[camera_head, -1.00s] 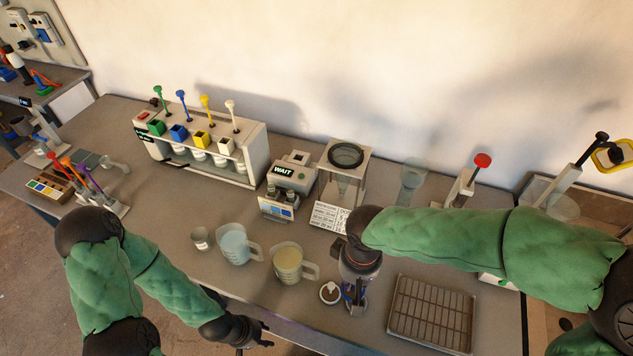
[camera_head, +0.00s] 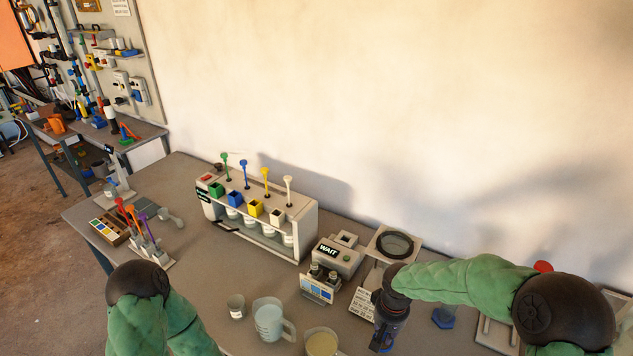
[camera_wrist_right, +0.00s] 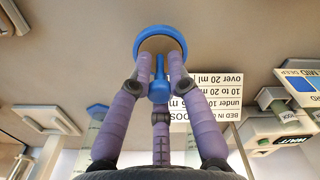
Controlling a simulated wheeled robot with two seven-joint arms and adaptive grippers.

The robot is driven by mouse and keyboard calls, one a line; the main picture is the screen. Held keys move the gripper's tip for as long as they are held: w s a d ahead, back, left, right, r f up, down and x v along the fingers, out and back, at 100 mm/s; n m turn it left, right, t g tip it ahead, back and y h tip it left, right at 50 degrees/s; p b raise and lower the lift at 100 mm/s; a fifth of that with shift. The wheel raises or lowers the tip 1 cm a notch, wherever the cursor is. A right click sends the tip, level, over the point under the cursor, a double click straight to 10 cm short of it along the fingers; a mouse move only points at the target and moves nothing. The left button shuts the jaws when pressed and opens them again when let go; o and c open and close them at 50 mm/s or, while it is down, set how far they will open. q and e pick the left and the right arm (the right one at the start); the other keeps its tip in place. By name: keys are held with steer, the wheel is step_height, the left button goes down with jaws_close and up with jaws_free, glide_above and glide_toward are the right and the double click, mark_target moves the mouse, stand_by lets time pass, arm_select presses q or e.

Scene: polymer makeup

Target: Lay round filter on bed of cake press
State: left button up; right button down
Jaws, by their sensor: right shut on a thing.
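My right gripper (camera_head: 383,340) points down over the bench. In the right wrist view its purple fingers (camera_wrist_right: 158,92) are closed around the blue stem of a blue-rimmed disc (camera_wrist_right: 160,38), which looks like the round filter. The disc's middle is brownish, and it appears held clear of the bench. In the head view the disc cannot be made out. A red-knobbed device (camera_head: 543,267) stands partly hidden behind my right arm; I cannot tell whether it is the cake press. My left arm shows at the bottom left, with its gripper out of the picture.
A pale stand with a dark ring (camera_head: 395,243) and a printed card (camera_head: 363,300) are close to my right gripper. A yellow-liquid beaker (camera_head: 321,342) is near the front.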

step_height(320, 180, up, 7)
steer(key=p, duration=0.3)
steer(key=shift+p, duration=0.35)
step_height(320, 180, down, 7)
steer(key=b, duration=0.4)
steer(key=shift+r+p, duration=1.9)
steer(key=shift+r, duration=1.55)
steer(key=shift+f+b, duration=1.95)
steer(key=shift+f, duration=1.55)
steer(key=shift+r+p, duration=2)
steer(key=shift+r, duration=1.5)
step_height(320, 180, down, 7)
steer(key=b, duration=0.4)
steer(key=shift+f, duration=0.1)
